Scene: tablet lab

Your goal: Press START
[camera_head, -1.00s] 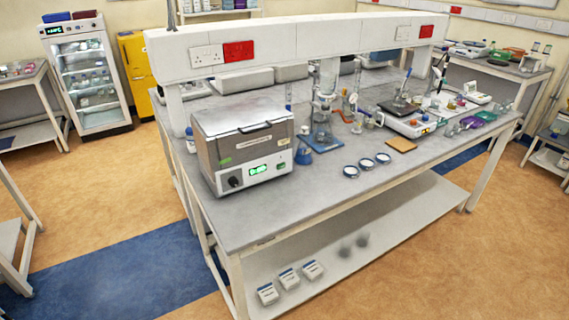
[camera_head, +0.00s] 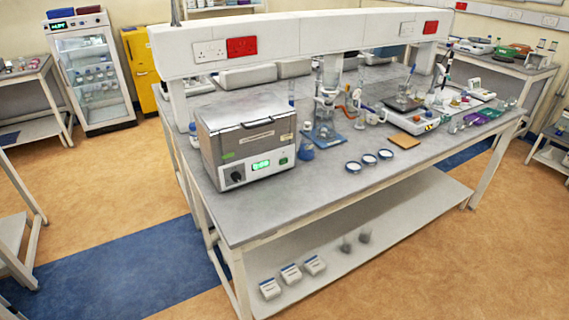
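A grey metal box-shaped machine (camera_head: 245,140) stands at the left front of the lab bench. Its lid looks closed, with a dark handle on the front. Its front panel has a dark knob (camera_head: 236,177), a lit green display (camera_head: 260,166) and a small green button-like spot (camera_head: 283,161) right of the display. Any START lettering is too small to read. Neither of my grippers is in view.
The bench (camera_head: 300,205) has free room at its front left. White boxes (camera_head: 290,274) lie on the lower shelf. Open floor (camera_head: 420,270) lies in front.

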